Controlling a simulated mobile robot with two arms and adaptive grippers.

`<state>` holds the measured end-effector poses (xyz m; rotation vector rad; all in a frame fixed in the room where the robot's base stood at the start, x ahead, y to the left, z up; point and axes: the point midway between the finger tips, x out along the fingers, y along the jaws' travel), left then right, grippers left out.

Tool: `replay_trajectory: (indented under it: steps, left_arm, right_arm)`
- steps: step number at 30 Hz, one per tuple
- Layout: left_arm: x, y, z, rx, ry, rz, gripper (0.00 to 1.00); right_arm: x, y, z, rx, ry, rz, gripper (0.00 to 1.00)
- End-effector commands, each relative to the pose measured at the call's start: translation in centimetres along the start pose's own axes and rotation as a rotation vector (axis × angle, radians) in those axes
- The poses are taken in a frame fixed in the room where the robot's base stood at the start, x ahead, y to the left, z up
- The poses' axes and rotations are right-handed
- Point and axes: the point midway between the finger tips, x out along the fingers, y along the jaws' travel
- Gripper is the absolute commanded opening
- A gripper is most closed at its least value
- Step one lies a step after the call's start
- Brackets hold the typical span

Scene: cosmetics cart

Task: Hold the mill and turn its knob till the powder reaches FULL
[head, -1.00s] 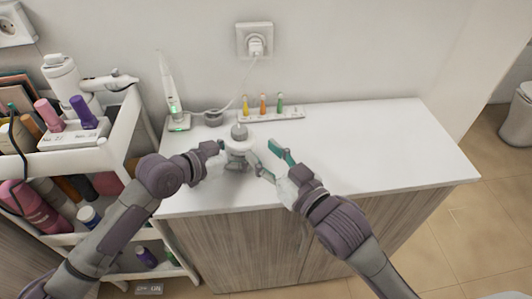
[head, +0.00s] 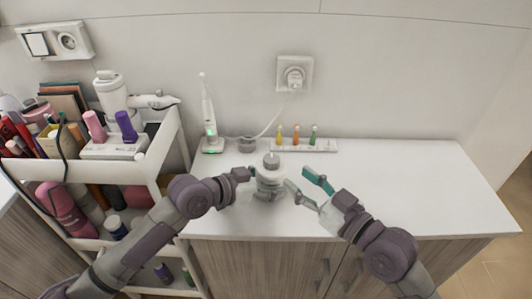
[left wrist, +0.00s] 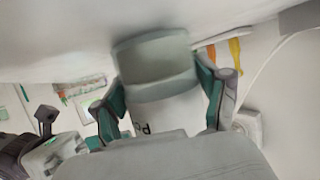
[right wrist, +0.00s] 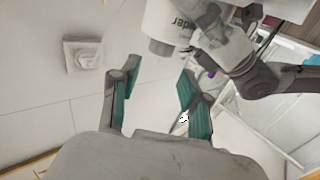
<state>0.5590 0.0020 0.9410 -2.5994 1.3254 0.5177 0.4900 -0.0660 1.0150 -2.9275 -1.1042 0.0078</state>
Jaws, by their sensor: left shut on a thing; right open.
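The mill (head: 269,184) is a white cylinder with a grey knob (head: 271,160) on top. It stands upright at the counter's front left. My left gripper (head: 256,177) is shut on the mill's body from the left. The left wrist view shows the mill (left wrist: 165,112) between both fingers, with a wide grey-green band and part of a dark label. My right gripper (head: 303,178) is open and empty just right of the mill, its fingers apart from it. The powder level cannot be read.
The white counter (head: 410,185) is clear on the right. Behind the mill are an electric toothbrush (head: 209,125) on its stand, a cable to a wall socket (head: 294,73) and a rack of small coloured tubes (head: 318,147). A loaded cosmetics cart (head: 160,170) stands at the left.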

Motion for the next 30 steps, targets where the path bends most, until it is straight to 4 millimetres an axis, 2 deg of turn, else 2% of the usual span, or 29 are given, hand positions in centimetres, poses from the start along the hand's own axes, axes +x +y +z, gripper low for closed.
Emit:
replay_trajectory:
  steps: [5, 12, 18, 23, 30]
  left_arm:
    - [0.0, 0.0, -0.1, 0.001, 0.003, 0.000, 0.24]
    - [0.0, 0.0, -0.1, 0.001, 0.003, 0.000, 0.24]
    - [0.0, 0.0, -0.1, 0.001, 0.003, 0.000, 0.24]
    - [0.0, 0.0, -0.1, 0.001, 0.003, 0.000, 0.24]
    - [0.0, 0.0, -0.1, 0.000, 0.003, 0.000, 0.24]
  right_arm:
    - [2.4, 0.0, -0.2, 0.003, 0.005, -0.002, 0.46]
    - [7.3, 0.0, -0.2, 0.004, 0.004, -0.001, 0.46]
    - [10.4, -0.1, -0.1, 0.004, 0.002, -0.002, 0.46]
    - [11.5, -0.1, -0.1, 0.002, 0.001, -0.002, 0.46]
    - [11.7, -0.1, 0.0, 0.001, 0.000, -0.002, 0.46]
